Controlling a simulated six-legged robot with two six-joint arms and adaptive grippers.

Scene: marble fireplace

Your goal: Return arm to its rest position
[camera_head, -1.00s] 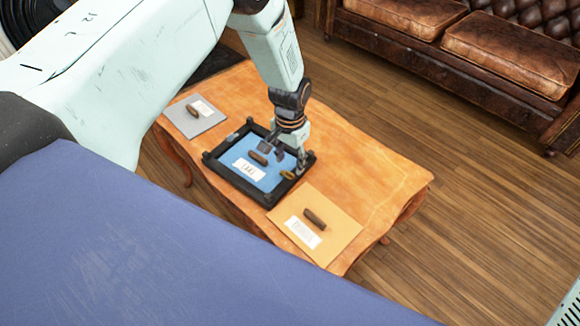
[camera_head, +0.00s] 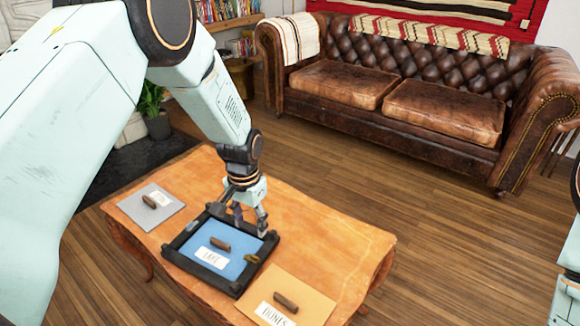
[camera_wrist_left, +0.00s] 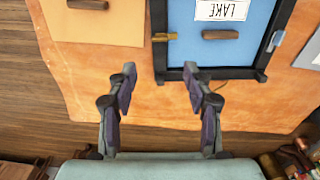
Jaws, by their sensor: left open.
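My left gripper (camera_head: 249,214) is open and empty, above the back edge of the black-framed blue tray (camera_head: 184,262) on the wooden table. In the left wrist view its two fingers (camera_wrist_left: 160,78) are spread apart, with the tray's frame and bare table beyond them. A brown piece (camera_head: 220,243) lies on the blue tray beside a white label, which reads LAKE in the wrist view. A small yellowish piece (camera_head: 250,259) is at the tray's right frame. My right gripper is not in view.
The orange table (camera_head: 330,238) has a clear right part. A tan board (camera_head: 312,300) labelled DUNES holds a brown piece (camera_head: 286,301). A grey board (camera_head: 172,218) holds another piece (camera_head: 150,202). A leather sofa (camera_head: 400,100) stands behind, across open wooden floor.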

